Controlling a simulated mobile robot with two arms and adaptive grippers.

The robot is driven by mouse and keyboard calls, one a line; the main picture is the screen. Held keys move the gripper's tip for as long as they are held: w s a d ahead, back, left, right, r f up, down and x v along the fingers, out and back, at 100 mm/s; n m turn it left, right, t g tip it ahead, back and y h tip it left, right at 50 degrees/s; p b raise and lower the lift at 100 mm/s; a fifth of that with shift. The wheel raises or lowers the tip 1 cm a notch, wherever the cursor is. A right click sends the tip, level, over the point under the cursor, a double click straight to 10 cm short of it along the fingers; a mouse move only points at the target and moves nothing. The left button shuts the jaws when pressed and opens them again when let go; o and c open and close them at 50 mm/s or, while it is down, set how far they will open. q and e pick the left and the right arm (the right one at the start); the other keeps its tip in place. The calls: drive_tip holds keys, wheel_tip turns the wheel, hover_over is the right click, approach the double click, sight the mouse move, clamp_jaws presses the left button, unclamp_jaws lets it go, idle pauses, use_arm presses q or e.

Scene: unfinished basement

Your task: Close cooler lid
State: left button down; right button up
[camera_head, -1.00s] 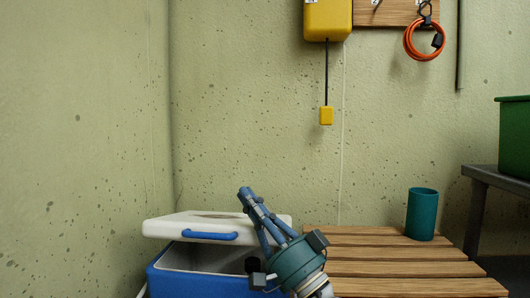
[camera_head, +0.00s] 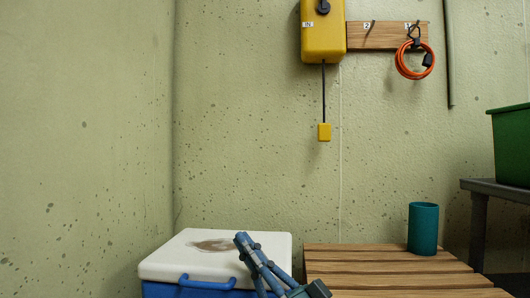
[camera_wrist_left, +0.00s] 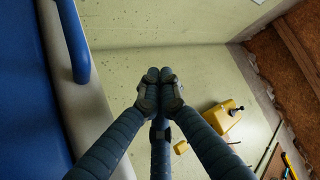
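The cooler has a white lid (camera_head: 200,262) with a brownish smudge on top and a blue handle (camera_head: 207,282) in front. The lid lies about level on the blue cooler body (camera_head: 170,291), and no gap shows between them; the lower body is cut off by the frame. My left gripper (camera_head: 241,239) is in front of the lid's right part, with its fingers together and nothing between them. In the left wrist view the closed fingertips (camera_wrist_left: 160,76) show beside the pale lid edge (camera_wrist_left: 85,100) and blue handle (camera_wrist_left: 74,40). My right gripper is not in view.
A slatted wooden table (camera_head: 385,268) stands right of the cooler with a teal cup (camera_head: 423,229) on it. A green bin (camera_head: 512,145) is on a dark shelf (camera_head: 495,190) at right. A yellow box (camera_head: 323,38) and an orange cable (camera_head: 414,60) hang on the wall.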

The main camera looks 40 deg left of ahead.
use_arm(q)
drive_tip(key=v, duration=0.7)
drive_tip(key=shift+d, duration=0.2)
drive_tip(key=shift+f, duration=0.1)
